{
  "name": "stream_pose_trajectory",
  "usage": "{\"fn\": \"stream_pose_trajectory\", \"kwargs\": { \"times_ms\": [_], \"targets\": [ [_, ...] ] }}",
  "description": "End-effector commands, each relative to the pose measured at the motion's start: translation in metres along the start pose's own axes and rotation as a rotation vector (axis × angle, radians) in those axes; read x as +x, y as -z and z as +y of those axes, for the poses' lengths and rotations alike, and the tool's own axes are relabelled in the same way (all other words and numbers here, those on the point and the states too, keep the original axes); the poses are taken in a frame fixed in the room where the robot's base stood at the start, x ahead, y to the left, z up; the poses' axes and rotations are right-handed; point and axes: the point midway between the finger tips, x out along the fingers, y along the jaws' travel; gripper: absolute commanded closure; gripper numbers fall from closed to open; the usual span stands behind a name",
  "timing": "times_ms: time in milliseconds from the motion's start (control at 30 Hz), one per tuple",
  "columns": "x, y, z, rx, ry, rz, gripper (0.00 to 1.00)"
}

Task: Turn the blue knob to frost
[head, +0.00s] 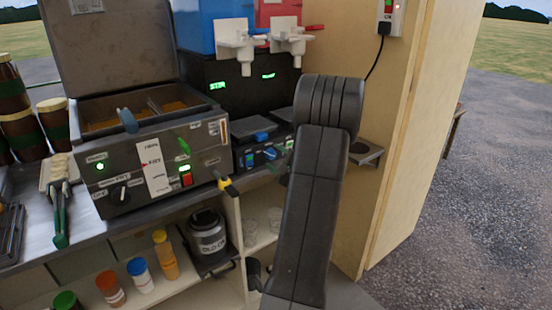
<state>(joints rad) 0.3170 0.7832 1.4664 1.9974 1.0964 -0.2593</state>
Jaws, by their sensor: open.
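The slush machine stands at the back, with a blue tank (195,28) on the left and a red tank (280,10) on the right. Its black body (215,72) shows two lit green displays; the left one seems to read STIR, the right one is partly hidden and unclear. Small blue parts (270,153) show low on the dark front below; I cannot tell which is the blue knob or where it points. My dark arm rises in front and covers the right part of the machine's lower front. My gripper is not in view.
A grey fryer (140,165) with a raised lid (110,45) stands left, its yellow-tipped drain handle (228,186) sticking out. White taps (237,42) jut from the tanks. Bottles (165,255) and a dark pot (208,235) sit on lower shelves. A wooden wall (400,130) bounds the right.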

Motion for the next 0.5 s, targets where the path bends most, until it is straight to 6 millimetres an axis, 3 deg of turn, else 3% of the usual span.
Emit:
{"fn": "stream_pose_trajectory", "kwargs": {
  "times_ms": [233, 433, 500],
  "targets": [
    [0.0005, -0.0001, 0.0, 0.0, 0.0, 0.0, 0.49],
    [0.0004, -0.0002, 0.0, 0.0, 0.0, -0.001, 0.88],
    [0.0003, -0.0003, 0.0, 0.0, 0.0, -0.001, 0.92]
  ]
}}
